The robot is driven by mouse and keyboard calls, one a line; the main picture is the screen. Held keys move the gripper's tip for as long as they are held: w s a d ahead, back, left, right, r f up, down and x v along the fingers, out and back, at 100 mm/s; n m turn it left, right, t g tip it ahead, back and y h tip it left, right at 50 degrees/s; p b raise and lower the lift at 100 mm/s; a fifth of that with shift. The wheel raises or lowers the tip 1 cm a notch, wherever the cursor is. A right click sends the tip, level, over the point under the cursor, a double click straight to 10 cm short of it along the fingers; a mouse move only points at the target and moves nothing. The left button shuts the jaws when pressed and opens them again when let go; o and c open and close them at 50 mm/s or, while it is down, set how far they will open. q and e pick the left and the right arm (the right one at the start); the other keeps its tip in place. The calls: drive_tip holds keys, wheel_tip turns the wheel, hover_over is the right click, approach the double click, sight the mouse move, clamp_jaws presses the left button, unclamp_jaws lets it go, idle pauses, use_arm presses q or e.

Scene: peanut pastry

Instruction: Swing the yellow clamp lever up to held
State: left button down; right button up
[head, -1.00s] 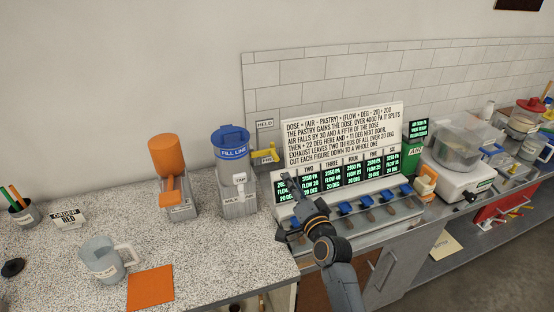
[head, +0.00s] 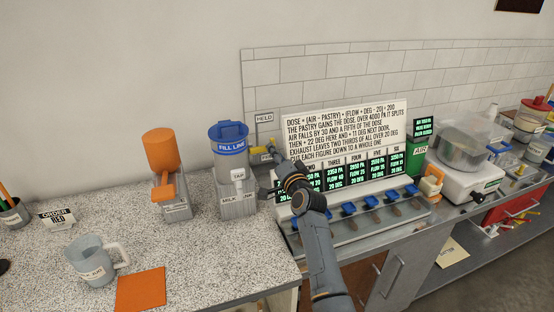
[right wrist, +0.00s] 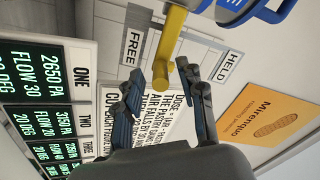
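The yellow clamp lever (head: 259,152) sits on the wall plate behind the milk tank, low by the FREE label, below the HELD label (head: 264,118). In the right wrist view the lever (right wrist: 172,35) comes down from the top, its rounded end near my fingertips. My right gripper (head: 281,163) is just right of the lever in the head view and partly covers that area. In the wrist view its fingers (right wrist: 174,72) are apart, with the lever's end at the gap between them. I cannot tell whether they touch it. My left gripper is out of view.
The blue-lidded milk tank (head: 230,158) stands close left of the lever. An orange dispenser (head: 161,150), a mug (head: 92,258) and an orange mat (head: 141,289) are on the left counter.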

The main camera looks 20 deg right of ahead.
drive_tip(key=shift+c, duration=0.4)
clamp_jaws()
